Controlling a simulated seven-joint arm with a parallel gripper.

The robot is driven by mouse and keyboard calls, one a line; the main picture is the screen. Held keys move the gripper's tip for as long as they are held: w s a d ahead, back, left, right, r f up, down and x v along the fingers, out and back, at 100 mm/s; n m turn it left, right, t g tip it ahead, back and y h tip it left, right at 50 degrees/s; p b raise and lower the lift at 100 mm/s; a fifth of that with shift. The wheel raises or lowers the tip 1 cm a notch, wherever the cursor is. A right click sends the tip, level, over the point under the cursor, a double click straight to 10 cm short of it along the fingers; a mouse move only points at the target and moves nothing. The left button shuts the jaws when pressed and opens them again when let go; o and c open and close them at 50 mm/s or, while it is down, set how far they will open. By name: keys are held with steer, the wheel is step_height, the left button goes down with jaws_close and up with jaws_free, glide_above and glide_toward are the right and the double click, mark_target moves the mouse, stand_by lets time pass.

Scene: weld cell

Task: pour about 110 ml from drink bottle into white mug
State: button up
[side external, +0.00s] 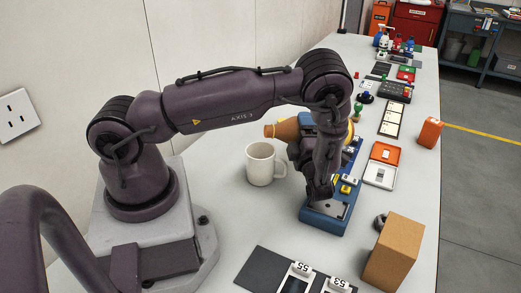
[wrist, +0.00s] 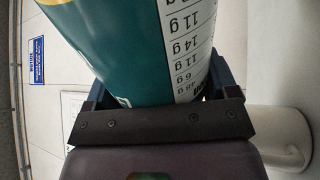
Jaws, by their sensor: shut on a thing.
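The white mug (side external: 260,165) stands upright on the table with its handle to the right. It also shows at the right edge of the wrist view (wrist: 270,134). The drink bottle (side external: 287,130) is tipped to about level. Its tan top end points left, just above the mug's rim and apart from it. In the wrist view the bottle (wrist: 130,45) shows a teal label with a white printed panel. My gripper (side external: 298,151) is shut on the bottle, to the right of the mug. My arm hides much of the bottle. I see no stream, and the mug's inside is hidden.
A blue fixture (side external: 322,219) with yellow parts lies right of the mug, under my wrist. A cardboard box (side external: 393,252) stands at the front right. An orange-and-white case (side external: 381,165) lies open farther right. The table left of the mug is clear.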

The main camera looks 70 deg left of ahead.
steer(key=shift+n, duration=0.7)
steer(key=shift+w, duration=0.6)
steer(key=shift+r+n+g, duration=0.25)
steer(key=shift+n+g, duration=0.15)
steer(key=shift+n, duration=0.1)
stand_by(1.3)
steer(key=shift+f+m, duration=0.35)
steer(key=shift+m, duration=0.15)
steer(key=r+m+t, duration=0.1)
steer(key=m, duration=0.1)
steer(key=w+r+m+t, duration=0.1)
steer(key=m, duration=0.1)
steer(key=shift+s+f+m+t+h, duration=0.15)
steer(key=shift+m+t+h, duration=0.2)
steer(key=shift+m, duration=0.85)
